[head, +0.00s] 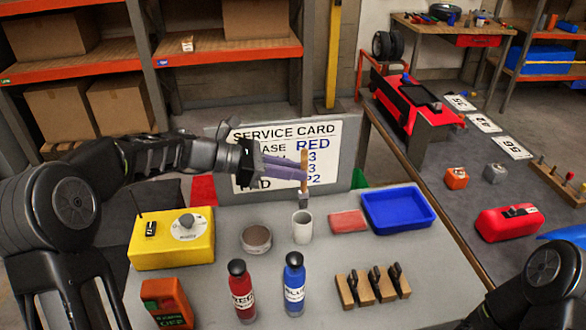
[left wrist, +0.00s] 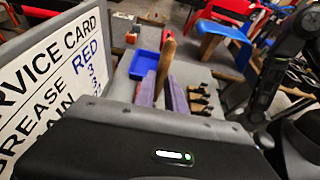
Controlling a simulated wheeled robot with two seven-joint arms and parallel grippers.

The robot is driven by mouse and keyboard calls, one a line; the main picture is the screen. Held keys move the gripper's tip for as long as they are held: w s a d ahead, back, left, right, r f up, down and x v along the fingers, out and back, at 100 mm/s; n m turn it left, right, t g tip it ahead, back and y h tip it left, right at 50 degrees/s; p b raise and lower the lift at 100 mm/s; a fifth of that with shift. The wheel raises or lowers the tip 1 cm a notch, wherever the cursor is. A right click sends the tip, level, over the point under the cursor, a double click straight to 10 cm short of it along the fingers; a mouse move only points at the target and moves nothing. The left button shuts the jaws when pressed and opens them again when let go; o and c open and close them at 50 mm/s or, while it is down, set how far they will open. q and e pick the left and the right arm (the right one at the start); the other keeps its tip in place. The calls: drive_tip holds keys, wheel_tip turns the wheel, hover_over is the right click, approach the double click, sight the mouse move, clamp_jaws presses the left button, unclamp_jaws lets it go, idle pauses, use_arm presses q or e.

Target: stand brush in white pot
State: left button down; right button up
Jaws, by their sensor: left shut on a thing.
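The brush (head: 304,198) hangs upright, with a brown wooden handle on top and a grey bristle end down. My left gripper (head: 301,173) comes in from the left and is shut on its handle with purple fingers. The white pot (head: 302,229) stands on the table just below the bristle end, with a gap between them. In the left wrist view the brown handle (left wrist: 166,58) rises between the purple fingers (left wrist: 164,90), and the pot is not seen. My right arm shows at the lower right of the head view, but its gripper is not in view.
Near the pot are a round tin (head: 256,239), a red block (head: 348,221) and a blue tray (head: 398,209). A red bottle (head: 242,291) and a blue bottle (head: 293,285) stand in front. A yellow box (head: 172,238) is left; a service card (head: 255,165) stands behind.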

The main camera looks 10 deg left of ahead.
use_arm(q)
drive_tip(key=shift+f+b, duration=2.25)
drive_tip(key=shift+f, duration=1.8)
drive_tip(key=c, duration=1.3)
unclamp_jaws()
drive_tip(key=shift+b+v, duration=0.45)
drive_tip(key=shift+v, duration=3.4)
